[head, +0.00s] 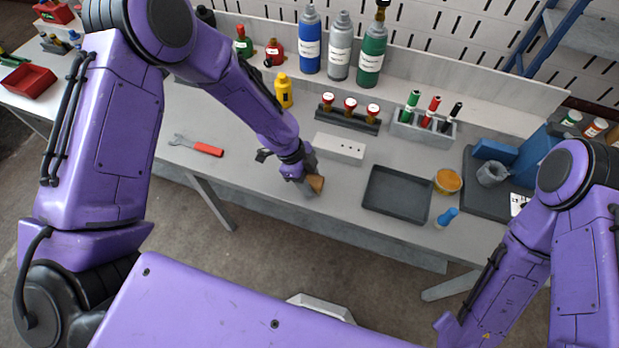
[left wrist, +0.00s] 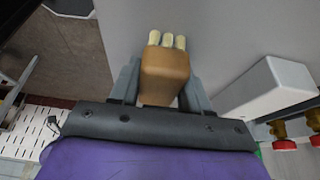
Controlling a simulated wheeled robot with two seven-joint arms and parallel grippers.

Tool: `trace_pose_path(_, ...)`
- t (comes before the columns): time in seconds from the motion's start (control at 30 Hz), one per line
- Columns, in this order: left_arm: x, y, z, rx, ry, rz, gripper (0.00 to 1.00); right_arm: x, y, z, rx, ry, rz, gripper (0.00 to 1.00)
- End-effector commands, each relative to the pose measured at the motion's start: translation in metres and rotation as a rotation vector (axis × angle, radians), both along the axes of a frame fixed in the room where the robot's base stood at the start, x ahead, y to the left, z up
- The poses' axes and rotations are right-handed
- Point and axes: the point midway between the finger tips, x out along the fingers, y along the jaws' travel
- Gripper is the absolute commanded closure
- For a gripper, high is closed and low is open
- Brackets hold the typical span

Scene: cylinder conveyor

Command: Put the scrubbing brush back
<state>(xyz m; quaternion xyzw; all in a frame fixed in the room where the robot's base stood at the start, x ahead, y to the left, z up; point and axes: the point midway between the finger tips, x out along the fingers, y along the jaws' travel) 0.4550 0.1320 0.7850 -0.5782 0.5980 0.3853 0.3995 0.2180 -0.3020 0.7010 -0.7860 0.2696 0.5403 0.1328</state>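The scrubbing brush has a wooden brown block (left wrist: 165,75) with pale bristle tufts (left wrist: 168,41), seen in the left wrist view between my two fingers. In the head view its brown end (head: 316,184) shows at the fingertips. My left gripper (head: 309,186) is shut on it near the front edge of the workbench. From these views I cannot tell whether the brush touches the bench top. My right arm is at the lower right of the head view, and its gripper is out of the picture.
A white block with holes (head: 340,148) is just behind the left gripper. A dark empty tray (head: 397,194) lies to the right, with an orange-topped jar (head: 447,182) and blue-handled item (head: 446,217) beyond. A red-handled wrench (head: 197,146) lies left. Bottles stand behind.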

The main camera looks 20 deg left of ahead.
Motion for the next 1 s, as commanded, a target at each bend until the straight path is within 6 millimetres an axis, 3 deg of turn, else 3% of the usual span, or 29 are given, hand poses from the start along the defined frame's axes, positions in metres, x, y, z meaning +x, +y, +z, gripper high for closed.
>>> trace_pose_path(0.03, 0.000, 0.000, 0.000, 0.000, 0.000, 0.001, 0.40, 0.000, 0.000, 0.000, 0.000, 0.000, 0.000, 0.57)
trace_pose_path(0.07, 0.000, 0.000, 0.000, 0.000, 0.000, 0.000, 0.31, 0.000, 0.000, 0.000, 0.000, 0.000, 0.000, 0.57)
trace_pose_path(0.1, 0.000, 0.000, 0.000, 0.000, 0.000, 0.001, 0.28, 0.000, 0.000, 0.000, 0.000, 0.000, 0.000, 0.57)
trace_pose_path(0.47, 0.001, 0.003, 0.009, 0.000, -0.004, 0.002, 0.28, 0.000, 0.000, 0.000, 0.000, 0.000, 0.000, 0.57)
trace_pose_path(0.8, 0.002, 0.034, 0.086, -0.002, -0.006, 0.001, 0.28, 0.000, 0.000, -0.011, 0.000, 0.000, 0.000, 0.57)
trace_pose_path(1.0, 0.002, 0.045, 0.111, -0.001, -0.002, 0.002, 0.28, 0.000, 0.000, -0.013, 0.000, 0.000, 0.000, 0.57)
